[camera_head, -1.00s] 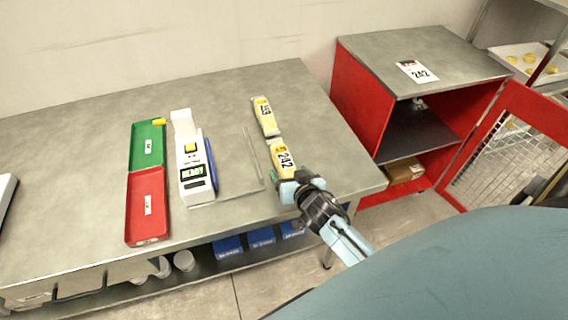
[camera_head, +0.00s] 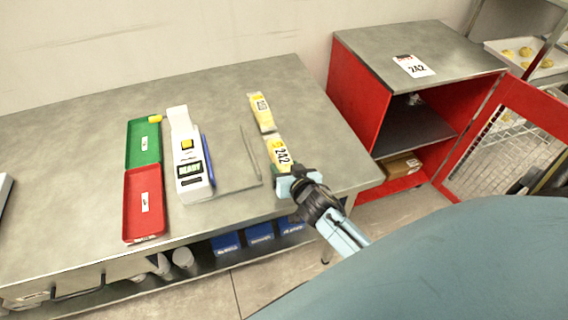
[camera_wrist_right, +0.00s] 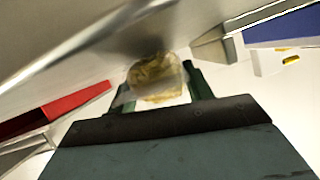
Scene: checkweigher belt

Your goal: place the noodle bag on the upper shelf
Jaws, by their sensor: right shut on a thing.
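The noodle bag (camera_head: 280,152), yellow and clear with a white 242 label, lies on the grey table near its right front edge. My right gripper (camera_head: 285,184) is at the bag's near end and shut on it. In the right wrist view the bag's yellowish end (camera_wrist_right: 157,78) shows between the green fingers. The red cabinet (camera_head: 357,100) stands to the right, with a 242 card (camera_head: 413,66) on its top. Its upper shelf (camera_head: 415,130) inside is grey and looks mostly clear. My left gripper is not in view.
A second yellow bag (camera_head: 262,112) lies just behind the first. Left of them are a white checkweigher (camera_head: 188,160), a green tray (camera_head: 143,145) and a red tray (camera_head: 145,205). A brown box (camera_head: 402,167) sits low in the cabinet. The red mesh door (camera_head: 500,120) stands open.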

